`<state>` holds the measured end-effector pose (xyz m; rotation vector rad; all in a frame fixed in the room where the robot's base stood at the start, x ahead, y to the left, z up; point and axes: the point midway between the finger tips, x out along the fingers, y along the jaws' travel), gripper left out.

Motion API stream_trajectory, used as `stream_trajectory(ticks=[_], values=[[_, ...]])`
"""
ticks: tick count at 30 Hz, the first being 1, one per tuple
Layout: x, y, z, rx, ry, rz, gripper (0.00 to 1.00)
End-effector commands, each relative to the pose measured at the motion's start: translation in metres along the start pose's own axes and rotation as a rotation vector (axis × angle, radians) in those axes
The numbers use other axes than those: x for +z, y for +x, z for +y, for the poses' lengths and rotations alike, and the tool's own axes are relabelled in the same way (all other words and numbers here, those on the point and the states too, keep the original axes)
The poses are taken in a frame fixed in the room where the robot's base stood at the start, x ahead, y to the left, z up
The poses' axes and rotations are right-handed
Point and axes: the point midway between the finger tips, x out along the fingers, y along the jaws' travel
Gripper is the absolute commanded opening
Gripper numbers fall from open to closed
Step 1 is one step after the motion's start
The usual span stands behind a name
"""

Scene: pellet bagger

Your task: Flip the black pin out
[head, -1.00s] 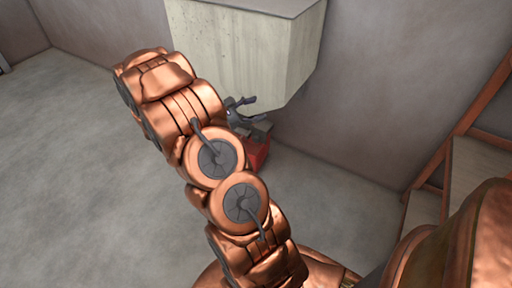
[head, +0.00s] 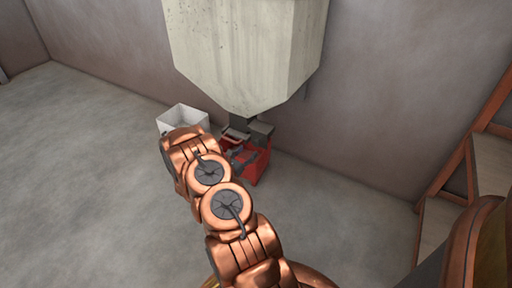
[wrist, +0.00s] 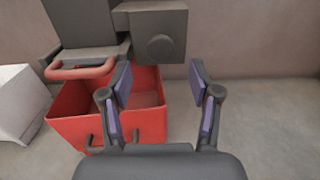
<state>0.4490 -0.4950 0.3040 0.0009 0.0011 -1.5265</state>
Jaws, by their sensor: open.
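The hopper's dark outlet (wrist: 85,25) hangs at upper left in the wrist view, with a red bar handle (wrist: 82,70) on its front. Beside it on the right is a dark block (wrist: 160,25) with a round dark boss (wrist: 161,47) facing me. I cannot make out a separate black pin. My gripper (wrist: 160,84) is open and empty, with its purple-padded fingers spread below and in front of the block. In the head view the outlet (head: 240,124) shows under the hopper, and my gripper (head: 243,157) is partly hidden by my arm.
A red bin (wrist: 75,125) stands under the outlet, with a small handle on its front. A white box (head: 170,122) stands to its left. The pale hopper (head: 245,50) hangs above. Wooden steps with an orange frame (head: 440,225) stand at right. The floor at left is clear.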

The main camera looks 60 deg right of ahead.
Motion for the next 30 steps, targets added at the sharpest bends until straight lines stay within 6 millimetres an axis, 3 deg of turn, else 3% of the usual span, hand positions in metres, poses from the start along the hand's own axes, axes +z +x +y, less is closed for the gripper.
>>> stream_trajectory(ticks=[15, 28, 30], values=[[-0.002, 0.065, -0.001, -0.004, 0.002, -0.001, 0.62], [0.001, 0.076, -0.001, -0.001, 0.000, -0.001, 0.62], [0.000, 0.076, -0.001, -0.001, 0.000, -0.001, 0.57]])
